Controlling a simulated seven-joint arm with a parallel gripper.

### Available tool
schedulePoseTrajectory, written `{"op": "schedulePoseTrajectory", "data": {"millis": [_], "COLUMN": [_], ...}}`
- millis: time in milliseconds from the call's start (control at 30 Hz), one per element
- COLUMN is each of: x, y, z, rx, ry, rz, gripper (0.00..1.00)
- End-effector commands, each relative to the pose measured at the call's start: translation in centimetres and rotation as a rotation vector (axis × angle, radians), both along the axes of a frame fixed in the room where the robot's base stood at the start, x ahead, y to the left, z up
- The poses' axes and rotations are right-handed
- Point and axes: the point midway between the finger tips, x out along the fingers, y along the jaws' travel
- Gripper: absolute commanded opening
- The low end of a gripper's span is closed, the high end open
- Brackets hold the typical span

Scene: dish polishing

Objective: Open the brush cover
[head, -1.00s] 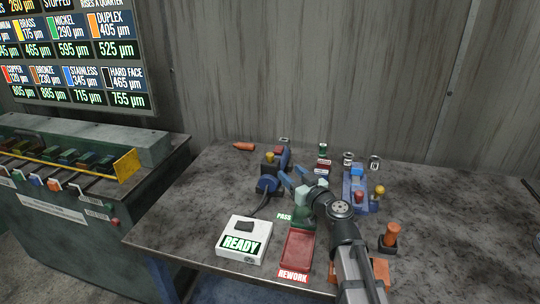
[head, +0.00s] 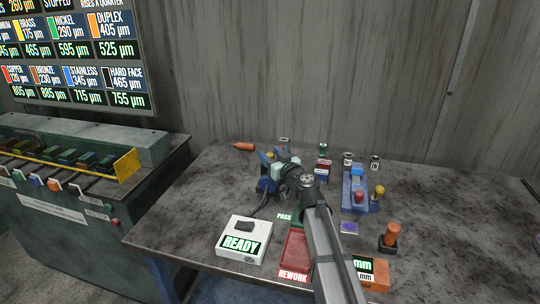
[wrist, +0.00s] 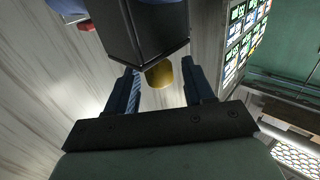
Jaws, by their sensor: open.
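The blue bench device (head: 266,186), which I take to be the one with the brush cover, stands at the back middle of the table, partly hidden by my gripper (head: 272,161). In the wrist view a dark block (wrist: 143,30), possibly the cover, hangs in front of my gripper (wrist: 160,88). A yellow knob (wrist: 160,74) shows at its near end. My gripper is open, one finger on each side of the knob, with gaps visible on both sides. Whether the cover is shut cannot be told; the knob is hidden in the head view.
A second blue device (head: 356,195) with red and yellow knobs stands to the right. In front are a white READY box (head: 243,240), a red REWORK tray (head: 295,250) and an orange-handled tool (head: 391,236). Small jars stand at the back. The table's right side is clear.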

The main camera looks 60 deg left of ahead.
Motion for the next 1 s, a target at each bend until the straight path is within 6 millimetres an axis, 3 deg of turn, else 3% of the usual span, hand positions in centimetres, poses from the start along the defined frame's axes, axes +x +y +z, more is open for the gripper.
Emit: {"op": "schedulePoseTrajectory", "data": {"millis": [333,900,1000], "x": [-0.04,-0.02,-0.01], "y": [0.6,0.58,0.58], "z": [0.0,0.01,0.01], "rx": [0.0,0.0,0.0], "ry": [0.0,0.0,0.0], "rz": [0.0,-0.001,-0.001], "gripper": [0.52,0.0,0.0]}}
